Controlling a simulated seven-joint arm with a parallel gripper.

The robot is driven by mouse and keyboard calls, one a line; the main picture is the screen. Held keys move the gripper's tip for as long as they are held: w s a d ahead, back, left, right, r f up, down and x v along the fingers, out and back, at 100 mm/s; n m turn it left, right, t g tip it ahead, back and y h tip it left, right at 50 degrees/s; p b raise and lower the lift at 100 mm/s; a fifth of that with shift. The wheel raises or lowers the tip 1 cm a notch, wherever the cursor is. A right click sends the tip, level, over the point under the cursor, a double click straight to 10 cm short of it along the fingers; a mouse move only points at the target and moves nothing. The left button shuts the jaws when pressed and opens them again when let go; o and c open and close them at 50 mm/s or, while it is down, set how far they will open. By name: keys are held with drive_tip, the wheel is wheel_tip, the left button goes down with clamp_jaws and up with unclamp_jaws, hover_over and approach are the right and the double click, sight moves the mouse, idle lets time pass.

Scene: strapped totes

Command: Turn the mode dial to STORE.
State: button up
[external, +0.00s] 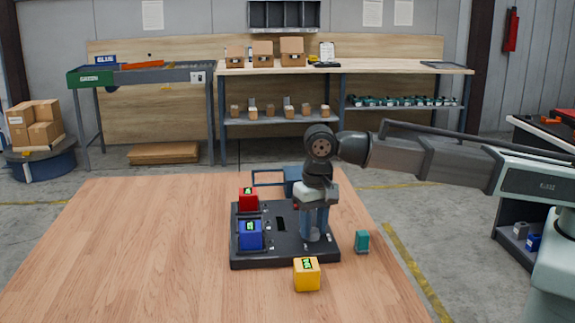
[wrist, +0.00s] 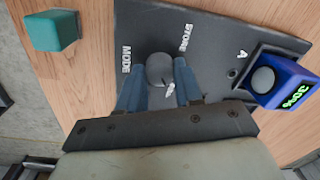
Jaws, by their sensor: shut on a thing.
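The mode dial (wrist: 158,66) is a round grey knob on the dark panel (external: 285,258). In the wrist view it sits between the words MODE and STORE, with STORE up and to its right. A small white mark shows at the dial's lower edge, on the side away from STORE. My gripper (external: 314,237) points down over the panel's right part. In the wrist view its two blue fingers (wrist: 159,72) are shut on the dial, one on each side. In the external view the fingers hide the dial.
A red block (external: 248,199) and a blue block (external: 250,236) sit on the panel's left side. A yellow block (external: 307,275) stands on the table in front of it, and a teal block (external: 362,242) to its right. The table's left part is clear.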

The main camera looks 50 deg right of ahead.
drive_tip(key=n, duration=1.1)
drive_tip(key=shift+w+n+g, duration=0.1)
drive_tip(key=shift+n+g, duration=0.2)
drive_tip(key=n, duration=0.6)
drive_tip(key=shift+n, duration=0.3)
drive_tip(key=n, duration=0.5)
drive_tip(key=shift+a+h, duration=0.1)
drive_tip(key=shift+h, duration=0.2)
drive_tip(key=shift+n, duration=0.3)
drive_tip(key=o, duration=1)
drive_tip(key=shift+o, duration=0.2)
wheel_tip(320, 180, up, 14)
drive_tip(key=shift+w, duration=0.35)
